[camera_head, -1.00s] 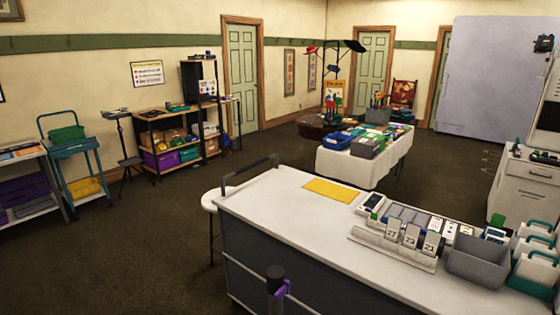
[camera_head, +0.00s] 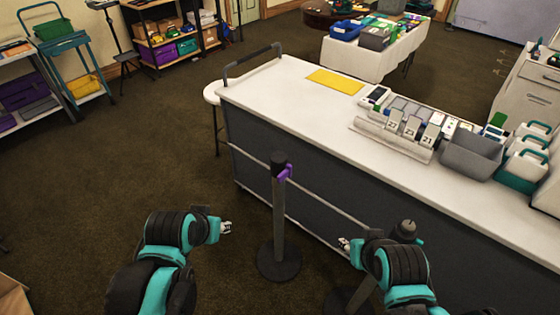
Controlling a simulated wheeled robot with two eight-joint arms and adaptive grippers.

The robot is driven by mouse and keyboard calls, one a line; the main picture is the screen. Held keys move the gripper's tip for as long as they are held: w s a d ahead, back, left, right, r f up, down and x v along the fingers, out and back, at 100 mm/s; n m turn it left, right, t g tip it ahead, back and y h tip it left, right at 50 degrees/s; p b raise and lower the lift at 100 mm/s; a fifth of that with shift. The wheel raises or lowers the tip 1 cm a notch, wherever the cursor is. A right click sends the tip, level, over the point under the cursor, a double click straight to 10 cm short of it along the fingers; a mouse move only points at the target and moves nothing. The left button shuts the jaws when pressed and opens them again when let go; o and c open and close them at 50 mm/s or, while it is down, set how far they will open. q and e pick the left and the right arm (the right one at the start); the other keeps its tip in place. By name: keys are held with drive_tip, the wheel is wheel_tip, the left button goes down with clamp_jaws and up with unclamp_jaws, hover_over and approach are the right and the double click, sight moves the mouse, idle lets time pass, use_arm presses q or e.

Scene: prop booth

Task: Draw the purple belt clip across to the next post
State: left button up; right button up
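The purple belt clip (camera_head: 285,172) is at the head of a grey post (camera_head: 279,215), on its right side. The post stands on a round dark base in front of the counter. A second post (camera_head: 362,293) is at the lower right, its pole and base partly hidden behind my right arm. My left gripper (camera_head: 226,227) is left of the first post, apart from it and lower in the picture than the clip. My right gripper (camera_head: 344,244) is between the two posts, apart from the clip. Both grippers are too small to tell open from shut.
The long white counter (camera_head: 300,100) with dark sides runs behind the posts. A yellow mat (camera_head: 336,81), a grey bin (camera_head: 470,156) and card holders are on it. Open carpet lies to the left.

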use_arm(q)
drive_tip(key=w+d+r+m+g+h+p, duration=0.1)
drive_tip(key=w+d+r+m+p, duration=0.2)
drive_tip(key=w, duration=0.7)
drive_tip(key=m+g+h+p, duration=0.1)
drive_tip(key=m+g+p, duration=0.1)
drive_tip(key=m+p, duration=0.15)
approach(280, 176)
drive_tip(key=x, duration=0.2)
drive_tip(key=b+x, duration=0.3)
drive_tip(key=x, duration=0.4)
drive_tip(key=shift+w+a+f, duration=0.1)
drive_tip(key=shift+w+f, duration=0.15)
drive_tip(key=shift+f, duration=0.35)
clamp_jaws()
